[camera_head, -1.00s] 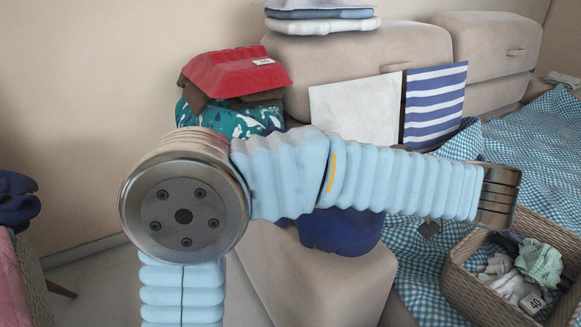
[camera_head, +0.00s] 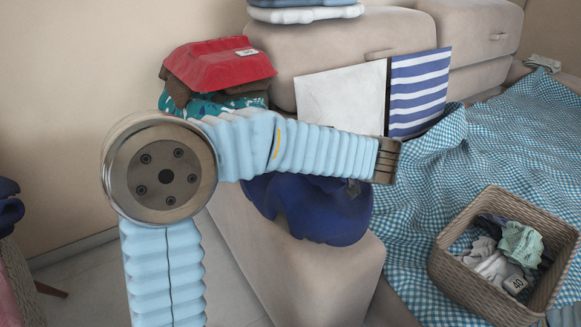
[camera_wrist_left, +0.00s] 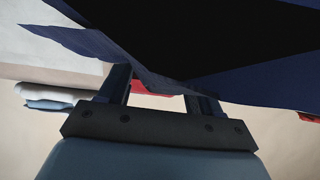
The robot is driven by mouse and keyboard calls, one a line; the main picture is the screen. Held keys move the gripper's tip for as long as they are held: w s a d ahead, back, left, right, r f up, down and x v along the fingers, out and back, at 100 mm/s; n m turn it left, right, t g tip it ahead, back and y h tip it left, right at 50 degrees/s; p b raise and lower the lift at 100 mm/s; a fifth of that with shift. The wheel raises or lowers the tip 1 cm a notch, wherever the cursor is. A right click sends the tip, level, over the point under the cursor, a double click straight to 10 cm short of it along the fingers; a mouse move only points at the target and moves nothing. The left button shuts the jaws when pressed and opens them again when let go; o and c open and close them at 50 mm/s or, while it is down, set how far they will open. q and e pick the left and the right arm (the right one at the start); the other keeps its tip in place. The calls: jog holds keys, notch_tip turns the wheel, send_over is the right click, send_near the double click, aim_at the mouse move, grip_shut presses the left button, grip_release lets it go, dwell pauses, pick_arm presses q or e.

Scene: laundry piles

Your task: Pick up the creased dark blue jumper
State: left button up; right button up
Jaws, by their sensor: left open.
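The dark blue jumper (camera_head: 330,208) lies in a rumpled heap on the beige sofa, below my left forearm in the head view. The forearm covers its upper part. In the left wrist view, dark blue cloth (camera_wrist_left: 240,85) hangs close over the fingers and fills the upper right. My left gripper (camera_wrist_left: 158,86) has its two fingers apart, and the cloth covers their tips. I cannot tell whether the cloth lies between them or only in front. The left gripper's fingers do not show in the head view. My right gripper is in neither view.
A wicker basket (camera_head: 462,277) with small laundry stands at right on a blue checked cloth (camera_head: 420,210). A red folded item (camera_head: 218,68) tops a pile at the sofa's back. A striped cloth (camera_head: 420,90) leans there. Another dark blue item (camera_head: 9,207) sits at the left edge.

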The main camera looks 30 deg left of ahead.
pick_arm(q)
jog(key=shift+w+a+f, duration=0.1)
jog(key=shift+a, duration=0.05)
grip_shut()
jog(key=shift+r, duration=0.2)
dwell(0.5)
